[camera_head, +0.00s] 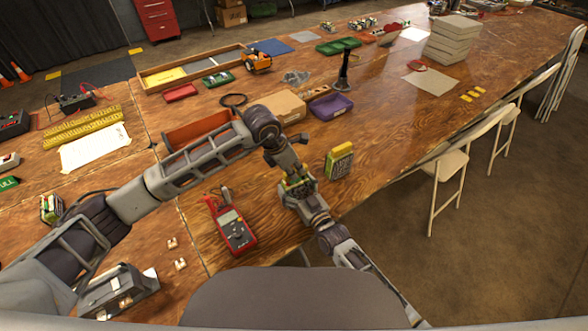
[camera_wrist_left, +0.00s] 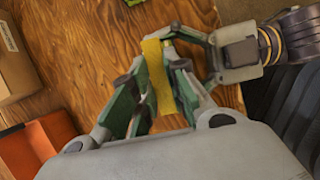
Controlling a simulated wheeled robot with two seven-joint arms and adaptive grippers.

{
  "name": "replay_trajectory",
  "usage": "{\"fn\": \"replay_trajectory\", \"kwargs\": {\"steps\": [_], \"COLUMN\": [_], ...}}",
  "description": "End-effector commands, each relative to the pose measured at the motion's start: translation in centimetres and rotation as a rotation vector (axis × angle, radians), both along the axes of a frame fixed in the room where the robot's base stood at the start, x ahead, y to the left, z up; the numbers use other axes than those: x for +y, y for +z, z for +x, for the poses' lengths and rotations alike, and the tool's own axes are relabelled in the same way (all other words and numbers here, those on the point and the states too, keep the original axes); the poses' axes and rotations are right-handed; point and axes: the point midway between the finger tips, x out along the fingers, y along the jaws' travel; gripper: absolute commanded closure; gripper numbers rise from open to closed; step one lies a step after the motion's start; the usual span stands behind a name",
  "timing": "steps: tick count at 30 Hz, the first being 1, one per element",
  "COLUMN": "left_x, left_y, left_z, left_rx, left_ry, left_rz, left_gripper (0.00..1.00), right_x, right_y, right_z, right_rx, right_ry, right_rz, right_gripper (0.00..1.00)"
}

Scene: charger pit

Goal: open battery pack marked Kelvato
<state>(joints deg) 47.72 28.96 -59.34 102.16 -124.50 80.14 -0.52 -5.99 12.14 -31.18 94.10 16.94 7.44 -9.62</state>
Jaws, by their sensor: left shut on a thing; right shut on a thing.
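A battery pack with yellow and green parts (camera_head: 297,184) is between my two grippers, mostly hidden by the fingers. My left gripper (camera_head: 291,175) reaches it from above and is shut on it. In the left wrist view the green-padded fingers (camera_wrist_left: 158,85) close on its yellow part (camera_wrist_left: 155,70). My right gripper (camera_head: 302,194) comes from the lower right and is shut on the same pack. A second pack (camera_head: 340,161) with a yellow top stands on the table just right of the grippers. I cannot read a Kelvato mark on either.
A red multimeter (camera_head: 235,232) lies left of the grippers. An orange-red bin (camera_head: 185,136), a cardboard box (camera_head: 277,107) and a purple tray (camera_head: 331,107) stand behind. Another green-yellow pack (camera_head: 51,208) is at far left. Folding chairs (camera_head: 447,170) line the right edge.

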Motion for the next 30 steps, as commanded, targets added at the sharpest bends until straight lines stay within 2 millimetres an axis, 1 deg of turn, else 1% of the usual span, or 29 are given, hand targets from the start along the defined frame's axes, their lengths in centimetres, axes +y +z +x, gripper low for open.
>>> {"fn": "replay_trajectory", "kwargs": {"steps": [11,14,24,30], "left_x": [0.0,0.0,0.0,0.0], "left_y": [0.2,0.8,3.7,4.0], "left_z": [0.0,0.1,0.1,0.0], "left_rx": [-0.001,-0.002,-0.002,0.000], "left_ry": [0.000,0.000,-0.001,0.000], "left_rz": [0.000,-0.001,-0.001,0.000], "left_gripper": [1.00,1.00,1.00,1.00], "right_x": [0.0,0.0,0.0,0.0], "right_y": [0.0,0.0,0.0,0.0], "right_z": [0.0,0.0,0.0,0.0], "right_rx": [0.001,0.001,0.001,0.001], "right_ry": [0.000,0.000,0.000,0.000], "right_rz": [-0.001,-0.001,-0.001,-0.001], "right_gripper": [0.59,0.59,0.59,0.59]}}
